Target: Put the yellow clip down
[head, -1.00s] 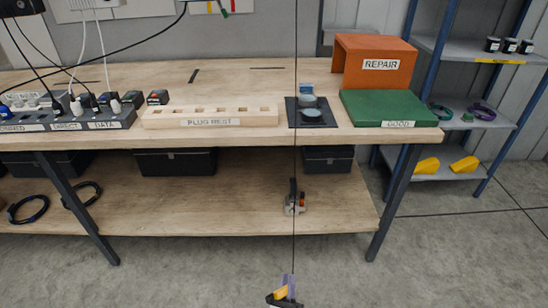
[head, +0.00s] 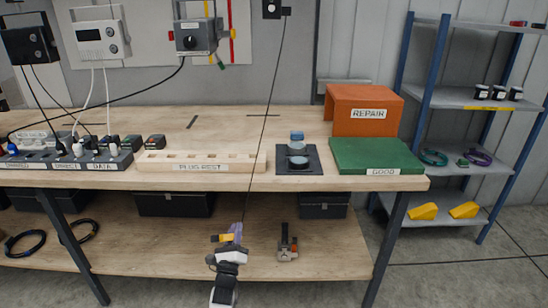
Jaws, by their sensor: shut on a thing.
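My gripper (head: 229,240) is low in the middle of the head view, in front of the workbench's lower shelf. It is shut on the small yellow clip (head: 221,238), whose yellow part shows at the fingertips. A pale purple piece (head: 237,231) shows beside it; I cannot tell whether it belongs to the clip or to my gripper. A thin dark cord (head: 262,130) slants from a black box at the top down to the gripper. The clip is partly hidden by the fingers.
The bench top (head: 225,125) holds a plug rest (head: 200,168), a dark pad (head: 285,168) with round pieces, a green GOOD board (head: 375,155) and an orange REPAIR stand (head: 362,115).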

